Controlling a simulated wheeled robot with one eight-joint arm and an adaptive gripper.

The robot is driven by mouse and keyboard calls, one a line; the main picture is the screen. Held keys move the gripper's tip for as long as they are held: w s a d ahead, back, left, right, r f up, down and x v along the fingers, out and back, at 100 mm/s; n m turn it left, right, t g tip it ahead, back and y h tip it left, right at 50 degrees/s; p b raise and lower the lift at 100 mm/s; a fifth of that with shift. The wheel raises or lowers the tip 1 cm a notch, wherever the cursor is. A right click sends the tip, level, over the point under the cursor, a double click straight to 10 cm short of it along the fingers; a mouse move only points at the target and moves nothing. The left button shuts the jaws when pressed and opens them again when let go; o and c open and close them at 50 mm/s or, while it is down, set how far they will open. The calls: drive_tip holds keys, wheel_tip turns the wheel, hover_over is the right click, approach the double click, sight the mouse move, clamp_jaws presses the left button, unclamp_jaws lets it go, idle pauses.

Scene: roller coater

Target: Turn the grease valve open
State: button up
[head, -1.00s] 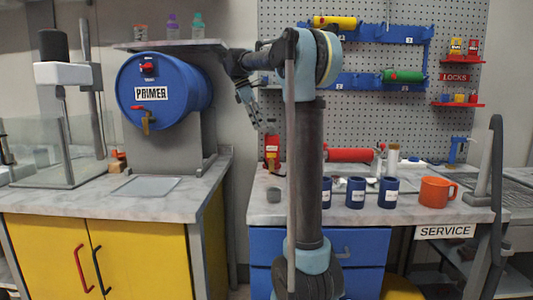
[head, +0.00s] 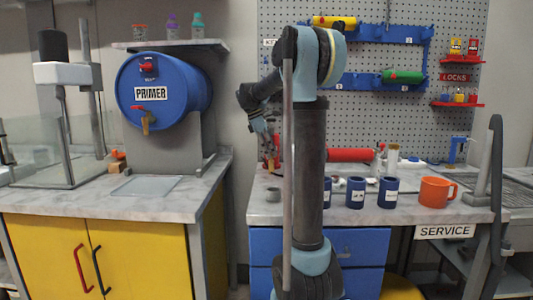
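No part in view is labelled grease, so I cannot tell for sure which one is the grease valve. A blue drum marked PRIMER (head: 185,88) lies on a grey stand at left, with a brass tap with a small red part (head: 146,121) low on its front. My gripper (head: 269,160) points down over the left end of the right counter, in front of a small red unit (head: 276,142) that it mostly hides. It is too small to tell whether the fingers are open or touch the unit.
A red cylinder (head: 350,155) lies at the back of the right counter (head: 262,211). A small grey cup (head: 273,194), several blue cups (head: 356,193) and an orange mug (head: 436,190) stand in front. A pegboard (head: 365,108) rises behind. A gap separates the counters.

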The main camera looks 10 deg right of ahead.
clamp_jaws()
drive_tip(key=shift+r+n+t, duration=0.1)
drive_tip(key=shift+n+t, duration=0.5)
drive_tip(key=shift+n, duration=0.9)
unclamp_jaws()
drive_tip(key=shift+w, duration=0.1)
